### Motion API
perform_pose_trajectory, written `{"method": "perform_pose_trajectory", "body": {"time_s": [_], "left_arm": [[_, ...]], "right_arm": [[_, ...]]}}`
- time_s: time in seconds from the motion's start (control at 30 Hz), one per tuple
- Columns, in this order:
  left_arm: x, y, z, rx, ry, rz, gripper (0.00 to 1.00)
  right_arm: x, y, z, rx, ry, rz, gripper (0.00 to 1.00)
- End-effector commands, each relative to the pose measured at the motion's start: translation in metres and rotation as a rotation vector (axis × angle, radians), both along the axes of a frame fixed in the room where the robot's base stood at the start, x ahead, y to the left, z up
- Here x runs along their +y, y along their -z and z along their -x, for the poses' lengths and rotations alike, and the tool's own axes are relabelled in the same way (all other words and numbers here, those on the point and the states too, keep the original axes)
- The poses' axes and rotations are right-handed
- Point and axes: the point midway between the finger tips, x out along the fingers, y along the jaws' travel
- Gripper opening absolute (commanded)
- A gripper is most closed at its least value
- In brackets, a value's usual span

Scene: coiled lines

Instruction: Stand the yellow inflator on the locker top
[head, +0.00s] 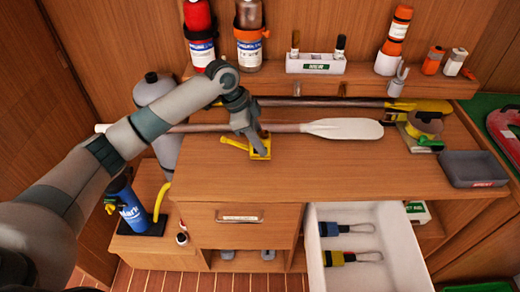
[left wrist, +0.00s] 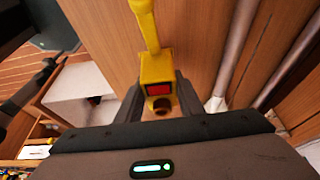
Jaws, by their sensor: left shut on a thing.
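The yellow inflator (head: 262,154) is in my left gripper (head: 258,142), over the middle of the wooden locker top (head: 330,172). Its thin yellow arm points left in the head view. In the left wrist view the inflator (left wrist: 156,72) sits between the two dark fingers (left wrist: 160,100), with a red patch on its yellow body. I cannot tell whether it touches the locker top. The fingers and wrist hide part of it in the head view. My right gripper is not in view.
An oar (head: 342,129) lies just behind the inflator. A grey tray (head: 472,170) stands at the right end. The locker top front and right of the inflator is clear.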

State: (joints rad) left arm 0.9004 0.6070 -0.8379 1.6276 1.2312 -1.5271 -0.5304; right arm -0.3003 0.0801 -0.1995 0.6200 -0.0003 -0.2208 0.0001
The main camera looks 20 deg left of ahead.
Motion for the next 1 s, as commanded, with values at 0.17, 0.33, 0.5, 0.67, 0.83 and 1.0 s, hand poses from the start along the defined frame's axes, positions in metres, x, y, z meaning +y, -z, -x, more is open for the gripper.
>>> {"method": "perform_pose_trajectory", "body": {"time_s": [0.17, 0.33, 0.5, 0.67, 0.83, 1.0], "left_arm": [[0.000, 0.009, 0.000, 0.002, 0.000, 0.000, 0.07], [0.000, 0.029, 0.000, 0.002, -0.001, 0.000, 0.07], [0.000, 0.039, 0.000, 0.000, 0.000, 0.000, 0.07], [0.000, 0.040, 0.000, -0.001, 0.000, 0.000, 0.07], [0.000, 0.042, 0.000, 0.000, 0.000, 0.000, 0.07], [0.000, 0.042, 0.000, 0.000, 0.000, 0.000, 0.53]], "right_arm": [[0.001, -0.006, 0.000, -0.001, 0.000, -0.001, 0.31], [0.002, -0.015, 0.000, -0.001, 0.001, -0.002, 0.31], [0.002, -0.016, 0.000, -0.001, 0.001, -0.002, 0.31], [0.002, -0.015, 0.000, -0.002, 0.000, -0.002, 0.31], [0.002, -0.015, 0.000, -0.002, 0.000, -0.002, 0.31], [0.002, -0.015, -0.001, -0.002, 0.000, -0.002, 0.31]]}}
